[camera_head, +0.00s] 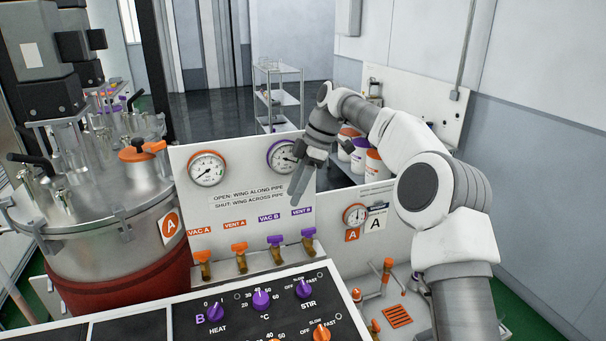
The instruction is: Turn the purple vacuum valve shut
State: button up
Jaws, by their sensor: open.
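The purple vacuum valve (275,241), a small purple wing handle on a brass body, stands under the "VAC B" label on the cream panel (225,214). At this size I cannot tell whether its wing lies along or across its pipe. A second purple valve (308,234), under "VENT B", is just to its right. My gripper (299,189) is open and empty. It hangs in front of the panel's upper right, above the purple valves and apart from them, fingers pointing down. It covers part of the panel's right side.
Orange valves "VAC A" (203,257) and "VENT A" (239,249) stand to the left. A purple-rimmed gauge (283,156) is close behind my gripper. A control box with knobs (262,300) lies in front of the valves. A steel vessel (117,215) is at left.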

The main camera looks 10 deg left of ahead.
jog(key=v, duration=0.5)
jog(key=shift+p, duration=0.4)
